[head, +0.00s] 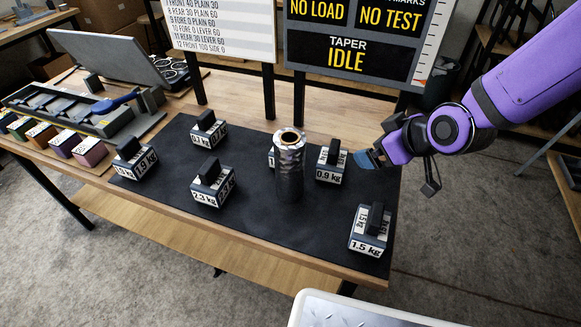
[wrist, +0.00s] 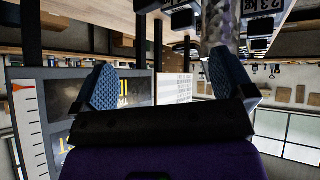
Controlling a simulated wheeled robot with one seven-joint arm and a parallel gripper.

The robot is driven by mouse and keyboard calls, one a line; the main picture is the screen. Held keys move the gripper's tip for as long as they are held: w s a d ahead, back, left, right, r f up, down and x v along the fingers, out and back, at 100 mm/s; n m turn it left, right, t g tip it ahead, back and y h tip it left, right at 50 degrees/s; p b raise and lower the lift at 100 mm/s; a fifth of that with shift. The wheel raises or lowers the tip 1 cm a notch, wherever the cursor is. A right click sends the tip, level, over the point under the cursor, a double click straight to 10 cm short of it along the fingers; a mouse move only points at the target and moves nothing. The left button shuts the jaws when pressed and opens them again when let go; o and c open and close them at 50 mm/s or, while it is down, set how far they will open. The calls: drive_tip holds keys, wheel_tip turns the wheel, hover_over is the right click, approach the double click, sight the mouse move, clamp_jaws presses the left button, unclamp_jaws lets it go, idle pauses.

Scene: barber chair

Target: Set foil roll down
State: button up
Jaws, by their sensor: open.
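The foil roll (head: 289,168) is a shiny silver cylinder standing upright on the black mat (head: 250,225), with a brown core showing at its top. It also shows in the wrist view (wrist: 221,25), beyond the fingers and cut off by the top edge. My gripper (head: 368,160) is to the right of the roll in the head view, apart from it. In the wrist view its two blue fingertips (wrist: 162,85) are wide apart with nothing between them.
Dark weight blocks stand around the roll, including a 0.9 kg block (head: 331,163) close to its right and a 1.5 kg block (head: 370,232) near the front right. A display board (head: 360,45) reading IDLE stands behind. The mat's front middle is clear.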

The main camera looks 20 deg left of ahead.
sight(298, 143)
drive_tip(key=a+f+y, duration=0.1)
drive_tip(key=a+y, duration=0.1)
drive_tip(key=a, duration=0.3)
drive_tip(key=a+f+y, duration=0.1)
drive_tip(key=a, duration=0.4)
drive_tip(key=a+f+y, duration=0.1)
drive_tip(key=a+y, duration=0.1)
drive_tip(key=a, duration=0.2)
drive_tip(key=shift+s+a+n+y, duration=0.3)
drive_tip(key=shift+s+a, duration=0.05)
drive_tip(key=shift+a, duration=0.05)
drive_tip(key=shift+s+x, duration=0.2)
drive_tip(key=shift+x, duration=2.45)
drive_tip(key=shift+a, duration=0.15)
drive_tip(key=shift+c, duration=0.5)
drive_tip(key=c, duration=1.5)
drive_tip(key=shift+c, duration=1.2)
drive_tip(key=shift+r, duration=0.15)
